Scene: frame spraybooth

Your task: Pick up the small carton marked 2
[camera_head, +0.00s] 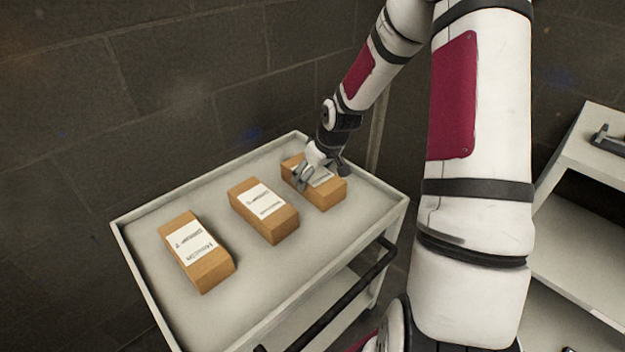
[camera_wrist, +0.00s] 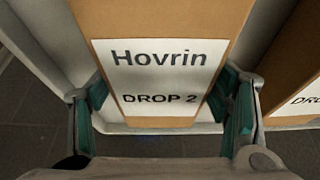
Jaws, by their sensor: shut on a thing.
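The small carton marked 2 (camera_head: 329,197) is a brown box with a white label, at the far right end of the row on the trolley top. In the wrist view the carton (camera_wrist: 165,22) shows a label reading "Hovrin" and "DROP 2". My gripper (camera_head: 320,172) comes down over it from above. In the wrist view my gripper (camera_wrist: 162,108) has teal-padded fingers on both sides of the carton and is shut on it. The carton looks level and at or very near the trolley surface; its underside is hidden.
A middle carton (camera_head: 264,214) and a left carton (camera_head: 197,255), both labelled, lie on the grey trolley top (camera_head: 160,208), which has a raised rim. A dark handle (camera_head: 335,300) runs along its near side. A brick wall stands behind; a shelf unit (camera_head: 585,150) stands right.

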